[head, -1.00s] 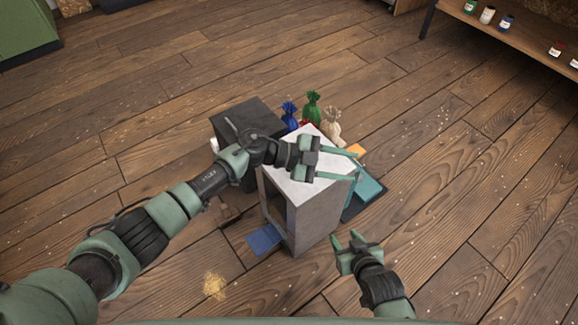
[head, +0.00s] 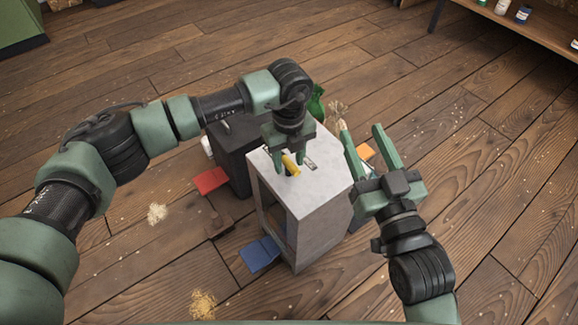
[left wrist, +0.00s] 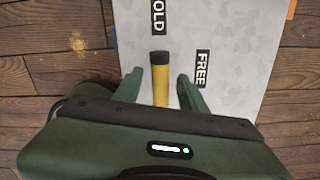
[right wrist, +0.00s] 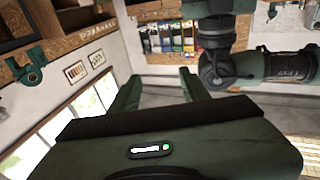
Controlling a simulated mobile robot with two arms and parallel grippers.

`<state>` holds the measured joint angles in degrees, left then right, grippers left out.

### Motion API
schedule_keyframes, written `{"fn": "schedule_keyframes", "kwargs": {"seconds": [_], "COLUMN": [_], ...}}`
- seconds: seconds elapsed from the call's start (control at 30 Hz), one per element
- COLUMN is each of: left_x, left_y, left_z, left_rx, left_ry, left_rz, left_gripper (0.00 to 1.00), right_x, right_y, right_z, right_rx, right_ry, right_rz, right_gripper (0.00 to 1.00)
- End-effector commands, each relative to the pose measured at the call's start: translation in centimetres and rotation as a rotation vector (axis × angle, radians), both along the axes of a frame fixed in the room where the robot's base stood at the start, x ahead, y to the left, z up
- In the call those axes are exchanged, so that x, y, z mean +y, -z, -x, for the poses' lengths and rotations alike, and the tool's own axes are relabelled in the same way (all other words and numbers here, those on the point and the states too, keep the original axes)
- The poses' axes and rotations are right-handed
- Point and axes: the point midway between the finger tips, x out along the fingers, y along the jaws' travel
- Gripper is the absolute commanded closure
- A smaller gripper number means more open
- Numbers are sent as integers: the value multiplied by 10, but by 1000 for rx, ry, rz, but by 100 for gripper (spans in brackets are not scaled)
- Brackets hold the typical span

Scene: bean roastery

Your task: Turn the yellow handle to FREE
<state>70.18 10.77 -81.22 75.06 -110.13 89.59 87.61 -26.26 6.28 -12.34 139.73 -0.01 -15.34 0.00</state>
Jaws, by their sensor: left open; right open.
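The yellow handle (head: 291,165) lies on top of the pale speckled cabinet (head: 325,185). In the left wrist view the handle (left wrist: 160,86) has a black end, which points towards a label reading "OLD" (left wrist: 158,16), its start cut off. The FREE label (left wrist: 202,68) is to the right of the handle. My left gripper (head: 288,172) points down over the cabinet top, open, with one finger on each side of the handle and visible gaps. The handle's near end is hidden by the gripper body. My right gripper (head: 364,142) is open and empty, right of the cabinet.
A dark box (head: 237,160) stands left of the cabinet. A green bag (head: 317,103) is behind it. A red pad (head: 210,181) and a blue pad (head: 260,254) lie on the wooden floor. A shelf (head: 530,35) with jars is at upper right. The right-hand floor is mostly clear.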

Motion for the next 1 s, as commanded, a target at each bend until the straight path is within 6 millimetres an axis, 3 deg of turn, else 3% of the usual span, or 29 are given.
{"fn": "schedule_keyframes", "kwargs": {"seconds": [0.23, 0.53, 0.57, 0.7, 1.0], "left_x": [0, 0, 0, 0, 0], "left_y": [20, 21, 21, 21, 21], "left_z": [0, 0, 0, 0, 0], "left_rx": [1, 0, 0, 0, 0], "left_ry": [0, 0, 0, 0, 9], "left_rz": [0, 1, 1, 1, 1], "left_gripper": [59, 59, 61, 100, 100], "right_x": [2, 3, 3, 3, 2], "right_y": [-23, -27, -27, -27, -26], "right_z": [3, 4, 4, 4, 4], "right_rx": [-125, -139, -139, -138, -138], "right_ry": [-8, -8, -8, -8, -8], "right_rz": [-34, -37, -37, -37, -37], "right_gripper": [54, 54, 54, 54, 54]}}
